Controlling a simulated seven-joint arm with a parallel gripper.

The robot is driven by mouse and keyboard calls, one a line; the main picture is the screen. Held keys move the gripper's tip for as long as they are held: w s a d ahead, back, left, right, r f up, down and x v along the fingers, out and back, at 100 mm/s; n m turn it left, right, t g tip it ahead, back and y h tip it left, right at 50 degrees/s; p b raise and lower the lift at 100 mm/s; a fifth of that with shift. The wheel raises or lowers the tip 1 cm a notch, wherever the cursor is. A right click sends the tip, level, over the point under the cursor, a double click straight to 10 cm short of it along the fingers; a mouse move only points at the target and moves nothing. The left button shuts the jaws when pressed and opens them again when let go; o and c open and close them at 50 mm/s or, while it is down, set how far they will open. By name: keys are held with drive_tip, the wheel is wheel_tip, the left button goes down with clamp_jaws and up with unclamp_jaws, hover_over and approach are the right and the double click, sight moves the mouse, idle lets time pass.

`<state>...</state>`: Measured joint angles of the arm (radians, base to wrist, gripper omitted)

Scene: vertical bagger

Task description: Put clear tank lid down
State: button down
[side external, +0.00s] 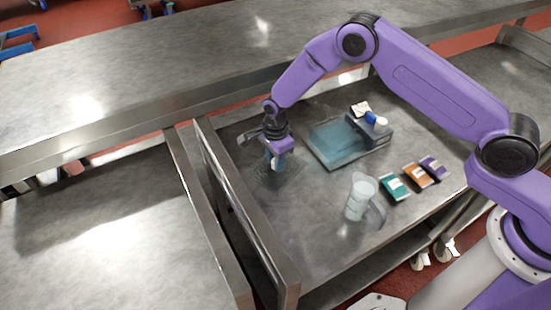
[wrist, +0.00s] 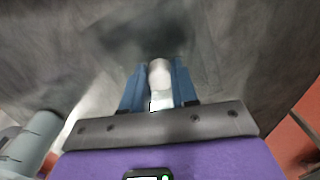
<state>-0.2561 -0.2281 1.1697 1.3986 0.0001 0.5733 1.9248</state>
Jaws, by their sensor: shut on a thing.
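My gripper (side external: 277,162) is shut on the pale knob of the clear tank lid (side external: 290,176). The lid is a see-through sheet below the fingers, left of the tank, and its edges are faint. I cannot tell whether it touches the table or hangs just above it. In the wrist view the white knob (wrist: 160,78) sits between the two blue fingertips (wrist: 157,90); the clear sheet itself is hard to make out there. The open-topped bluish tank (side external: 335,144) stands to the right of my gripper, with a grey unit at its right side.
A clear jug (side external: 359,197) stands in front of the tank. Green (side external: 394,187), orange (side external: 417,177) and purple (side external: 434,167) packets lie to its right. A raised metal wall (side external: 235,205) bounds the table on the left. Bare tabletop lies between wall and jug.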

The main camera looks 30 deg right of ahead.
drive_tip(key=c, duration=0.9)
unclamp_jaws()
drive_tip(key=shift+f, duration=0.1)
drive_tip(key=shift+o, duration=0.2)
wheel_tip(320, 180, up, 12)
drive_tip(key=shift+r, duration=0.25)
drive_tip(key=s+d+r+n, duration=0.4)
drive_tip(key=s+r+n, duration=0.7)
drive_tip(key=s+n, duration=0.35)
drive_tip(key=s+d+r+n, duration=0.2)
drive_tip(key=s+d+n, duration=0.5)
drive_tip(key=s, duration=0.4)
drive_tip(key=s+d+r+n, duration=0.2)
drive_tip(key=s+d+n, duration=0.5)
drive_tip(key=s, duration=0.3)
drive_tip(key=shift+s+d+n, duration=0.35)
drive_tip(key=shift+d, duration=0.1)
